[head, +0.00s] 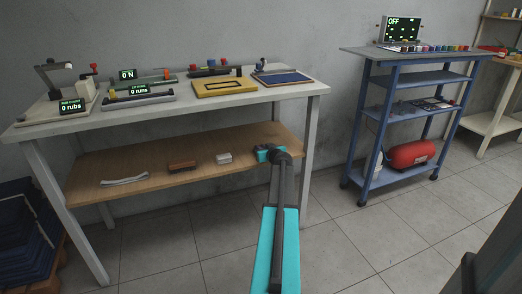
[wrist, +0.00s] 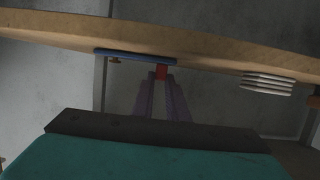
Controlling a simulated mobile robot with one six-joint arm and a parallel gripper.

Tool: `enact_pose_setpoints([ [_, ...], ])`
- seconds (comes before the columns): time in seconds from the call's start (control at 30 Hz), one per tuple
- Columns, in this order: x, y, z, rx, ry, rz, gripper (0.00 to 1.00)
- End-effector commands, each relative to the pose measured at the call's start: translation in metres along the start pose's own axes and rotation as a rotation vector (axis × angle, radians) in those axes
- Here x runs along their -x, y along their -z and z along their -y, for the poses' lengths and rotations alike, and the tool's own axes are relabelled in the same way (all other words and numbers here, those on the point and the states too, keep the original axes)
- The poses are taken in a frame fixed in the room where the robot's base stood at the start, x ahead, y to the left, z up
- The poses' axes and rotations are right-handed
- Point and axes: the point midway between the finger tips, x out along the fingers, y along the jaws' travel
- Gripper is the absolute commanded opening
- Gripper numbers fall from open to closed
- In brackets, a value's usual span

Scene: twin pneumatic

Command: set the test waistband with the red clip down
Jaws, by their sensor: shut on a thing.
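My gripper (wrist: 162,100) shows in the wrist view with its two fingers close together, shut on the red clip (wrist: 162,72). The clip is on a thin blue band (wrist: 125,56), the test waistband, which lies across the fingertips along the wooden shelf. I cannot tell whether the band touches the shelf. In the head view my gripper (head: 268,153) is at the right end of the lower wooden shelf (head: 140,188). I cannot make out the waistband there; the wrist and gripper seem to hide it.
The shelf also holds a white curved strip (head: 124,181), a brown block (head: 182,166) and a small white stack (head: 224,158). The stack shows in the wrist view (wrist: 268,84). Test devices crowd the tabletop (head: 215,102) above. A blue cart (head: 408,78) stands at right.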

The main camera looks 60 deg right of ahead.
Motion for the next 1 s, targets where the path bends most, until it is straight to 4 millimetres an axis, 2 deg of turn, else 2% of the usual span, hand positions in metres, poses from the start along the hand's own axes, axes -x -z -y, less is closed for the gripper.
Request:
enact_pose_setpoints([
  [0.37,-0.0007,-0.0025,-0.0001,0.001,0.0,0.0,0.0],
  [0.4,-0.0005,-0.0017,-0.0001,0.001,0.0,0.0,0.18],
  [0.5,-0.0004,-0.0015,-0.0001,0.001,0.0,0.0,0.32],
  [1.0,0.0005,0.0018,0.0,0.0,0.0,0.0,0.32],
])
